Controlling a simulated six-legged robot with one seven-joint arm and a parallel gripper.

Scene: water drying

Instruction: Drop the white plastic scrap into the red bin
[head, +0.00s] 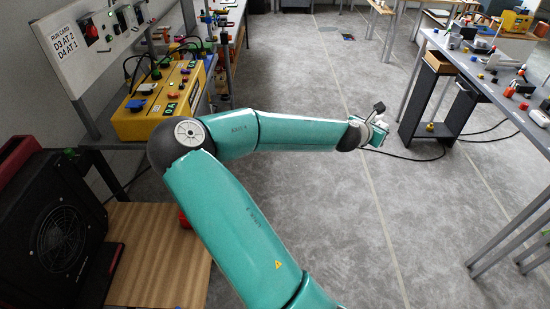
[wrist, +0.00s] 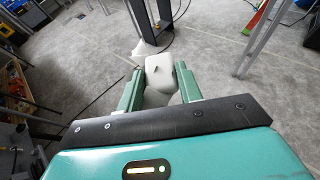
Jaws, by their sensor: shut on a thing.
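The white plastic scrap (wrist: 160,72) is between the two green fingers of my gripper (wrist: 159,80) in the wrist view. My gripper is shut on it, and a pale part of it shows beyond and below the fingers. In the head view my gripper (head: 377,131) is at the end of the outstretched teal arm, above the open grey floor. The scrap is too small there to make out clearly. I cannot pick out a red bin for certain in either view.
A yellow control box (head: 160,105) stands on the left bench. A dark fan unit (head: 55,235) and a wooden top (head: 150,255) are at the lower left. The floor between is mostly free.

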